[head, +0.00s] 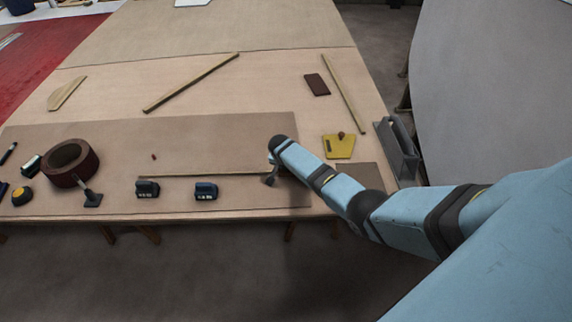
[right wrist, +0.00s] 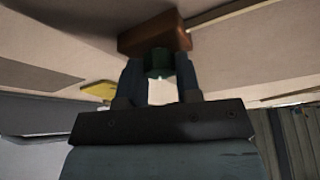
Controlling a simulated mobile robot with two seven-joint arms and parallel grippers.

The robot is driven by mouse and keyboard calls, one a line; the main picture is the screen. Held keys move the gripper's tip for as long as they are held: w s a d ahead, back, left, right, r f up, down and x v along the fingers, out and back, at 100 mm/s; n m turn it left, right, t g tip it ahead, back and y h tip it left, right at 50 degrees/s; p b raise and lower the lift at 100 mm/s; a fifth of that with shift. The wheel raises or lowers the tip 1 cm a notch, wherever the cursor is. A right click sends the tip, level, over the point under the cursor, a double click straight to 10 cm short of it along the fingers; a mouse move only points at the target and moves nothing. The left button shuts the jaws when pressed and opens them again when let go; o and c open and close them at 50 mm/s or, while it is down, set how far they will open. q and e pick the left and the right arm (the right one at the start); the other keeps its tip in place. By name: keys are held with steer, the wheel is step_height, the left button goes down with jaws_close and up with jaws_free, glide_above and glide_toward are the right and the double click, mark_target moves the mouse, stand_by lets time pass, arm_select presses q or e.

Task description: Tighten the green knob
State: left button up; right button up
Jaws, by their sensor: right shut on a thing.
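The green knob (right wrist: 157,70) shows in the right wrist view, small and dark, against a reddish-brown block (right wrist: 153,38). My right gripper (right wrist: 160,78) is shut on the knob, with one finger on each side of it. The knob's upper end meets the block's near face. In the head view my right gripper (head: 271,179) is over the front part of the workbench, at the right end of a thin wooden strip (head: 205,174). There the knob and block are hidden by my arm. My left gripper is not in view.
On the bench are a dark red tape roll (head: 88,172), two blue-black items (head: 147,189) (head: 206,191), a yellow plate (head: 338,148) and wooden strips (head: 190,84). A grey metal channel (head: 397,155) stands at the right edge. A large grey panel (head: 495,80) is beyond it.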

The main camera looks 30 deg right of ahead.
stand_by(0.3)
steer(key=o, duration=0.9)
steer(key=shift+r, duration=0.15)
steer(key=p+v, duration=0.1)
steer(key=v, duration=1.2)
steer(key=shift+s+r, duration=0.1)
steer(key=shift+r, duration=0.2)
